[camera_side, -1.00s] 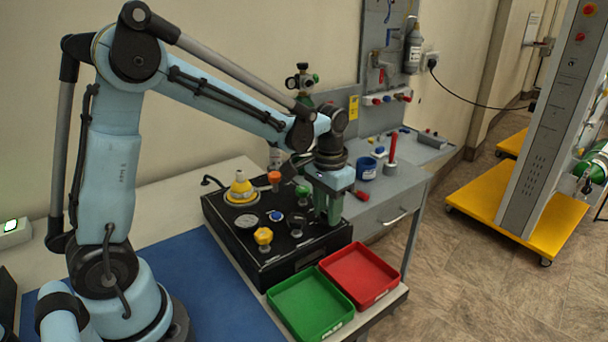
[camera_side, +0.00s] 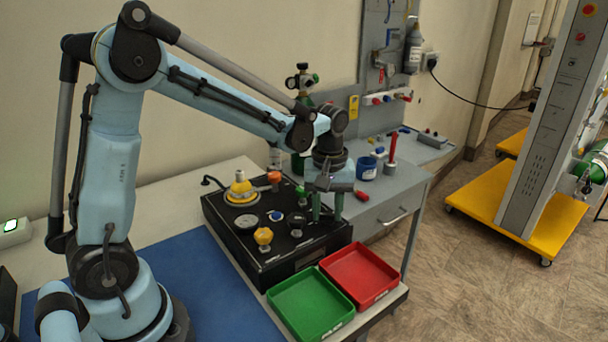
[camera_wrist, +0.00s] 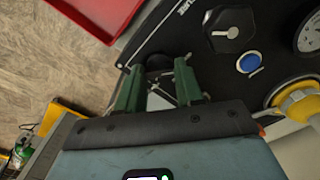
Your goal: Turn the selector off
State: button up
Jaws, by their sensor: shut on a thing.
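The black control panel (camera_side: 275,255) carries several knobs. My gripper (camera_side: 328,216) points down over its right end in the side view. In the wrist view my gripper (camera_wrist: 158,72) has its two green fingers on either side of a dark round knob (camera_wrist: 159,62) and is shut on it. This knob appears to be the selector; its pointer and markings are hidden. A separate black faceted knob with a pale mark (camera_wrist: 230,30) lies to the right of the fingers, apart from them.
The panel also has a blue button (camera_wrist: 250,62), a yellow knob (camera_side: 263,236) and a yellow-and-white knob (camera_side: 240,188). A red tray (camera_side: 360,275) and a green tray (camera_side: 311,306) stand close in front of the panel. A grey side bench stands behind.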

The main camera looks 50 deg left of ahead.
aim_at(327, 214)
jog(key=shift+n, duration=0.6)
jog(key=o, duration=1)
jog(key=shift+o, duration=0.2)
notch_tip(327, 214, up, 12)
dwell(0.3)
